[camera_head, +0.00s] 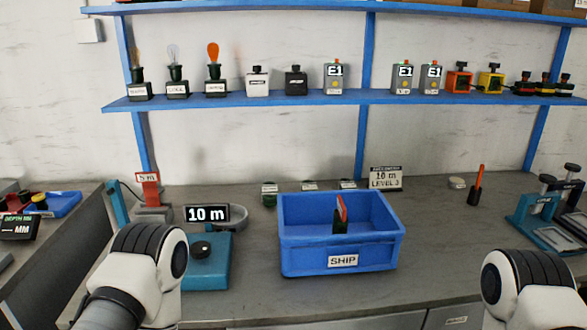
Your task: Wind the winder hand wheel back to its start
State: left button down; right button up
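A teal machine (212,275), seemingly the winder, stands on the bench left of centre. A black knob (201,248) sits on its top; I cannot tell whether this is the hand wheel. Its black display (206,213) reads "10 m". A grey rounded part (235,218) shows beside and behind the display. My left arm's white and black joint is at lower left, in front of the machine's left side and hiding part of it. My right arm's joint is at the lower right edge. Neither gripper's fingers show in the head view.
A blue "SHIP" bin (300,257) holds a dark green and red item (340,214). A red-topped device (150,196) stands behind left, teal presses (535,225) at right. A blue shelf (300,99) spans the back.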

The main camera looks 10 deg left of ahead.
aim_at(199, 251)
jog(key=u, duration=0.85)
jog(key=i+j+z, duration=0.1)
jog(key=j+z, duration=0.35)
jog(key=j, duration=0.1)
